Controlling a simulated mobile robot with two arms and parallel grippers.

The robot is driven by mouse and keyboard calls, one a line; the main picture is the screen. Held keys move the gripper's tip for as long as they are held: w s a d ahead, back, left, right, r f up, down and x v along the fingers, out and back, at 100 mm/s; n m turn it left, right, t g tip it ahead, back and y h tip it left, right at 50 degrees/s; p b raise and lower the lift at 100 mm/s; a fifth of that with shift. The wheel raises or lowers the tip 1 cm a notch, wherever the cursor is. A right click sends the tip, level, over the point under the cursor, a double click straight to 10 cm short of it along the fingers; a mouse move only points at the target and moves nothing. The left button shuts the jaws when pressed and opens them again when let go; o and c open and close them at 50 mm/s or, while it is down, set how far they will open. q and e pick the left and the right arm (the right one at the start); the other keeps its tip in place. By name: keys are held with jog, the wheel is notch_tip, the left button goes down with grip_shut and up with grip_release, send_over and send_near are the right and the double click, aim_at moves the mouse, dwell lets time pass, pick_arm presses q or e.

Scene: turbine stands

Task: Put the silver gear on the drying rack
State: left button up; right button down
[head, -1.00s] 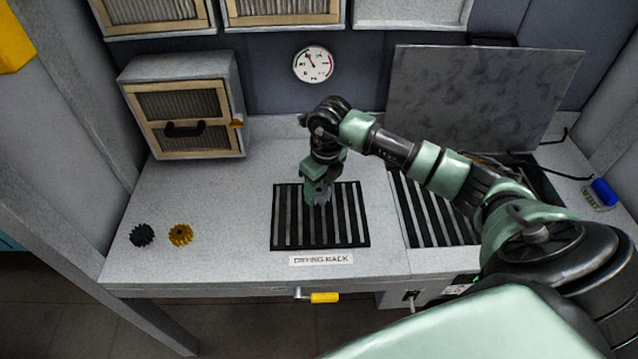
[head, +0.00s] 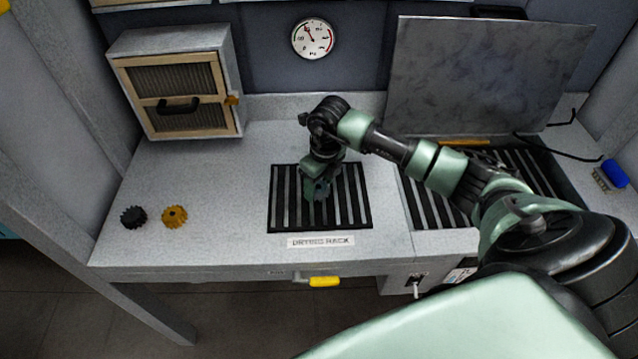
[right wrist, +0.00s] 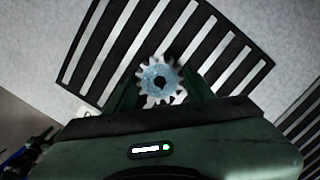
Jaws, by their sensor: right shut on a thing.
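The silver gear (right wrist: 157,80) shows in the right wrist view, between the fingers of my right gripper (right wrist: 160,92), which is shut on it. In the head view my right gripper (head: 317,188) is over the middle of the drying rack (head: 355,215), a black slatted rack with a label in front. The rack also shows behind the gear in the right wrist view (right wrist: 112,45). I cannot tell whether the gear touches the slats. My left gripper is not in view.
A black gear (head: 133,217) and a golden gear (head: 174,216) lie on the counter left of the rack. A cabinet (head: 178,85) stands at the back left. A second slatted area (head: 445,210) lies to the right, with a raised grey panel (head: 480,75) behind it.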

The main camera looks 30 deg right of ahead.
aim_at(321, 189)
jog(key=shift+f+b, duration=0.35)
jog(key=shift+c, duration=1.5)
grip_release()
jog(key=shift+r, duration=0.1)
jog(key=shift+s+r+p, duration=0.25)
jog(key=shift+r+p, duration=0.95)
jog(key=shift+r, duration=0.55)
jog(key=shift+s+r+p, duration=0.2)
jog(key=shift+r+p, duration=1)
jog(key=shift+r, duration=0.5)
